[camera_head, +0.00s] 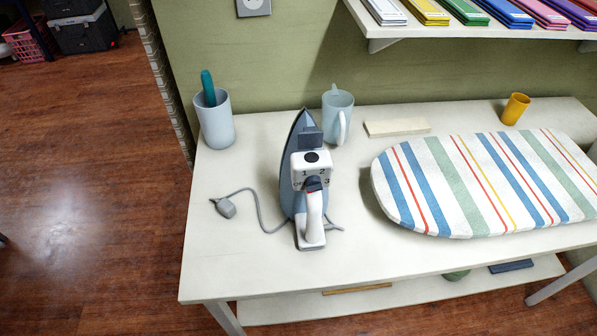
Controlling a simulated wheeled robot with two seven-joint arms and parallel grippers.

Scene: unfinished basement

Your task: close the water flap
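A steam iron (290,185) with a blue-grey soleplate and white handle (313,222) stands on the white table, its pointed tip toward the wall. A white block on it carries a dial (314,184) marked with numbers. A small dark grey-blue flap (310,138) sticks up at the far edge of this block, toward the tip, and looks raised. A dark round spot (312,157), perhaps the water opening, shows on the block just in front of the flap. Neither of my grippers is in view.
The white table (235,268) also holds the iron's grey cord and plug (226,208), a cup with a teal item (215,122), a light blue jug (338,115), a pale bar (397,127), a yellow cup (515,109) and a striped ironing board (480,190). The table's front left is clear.

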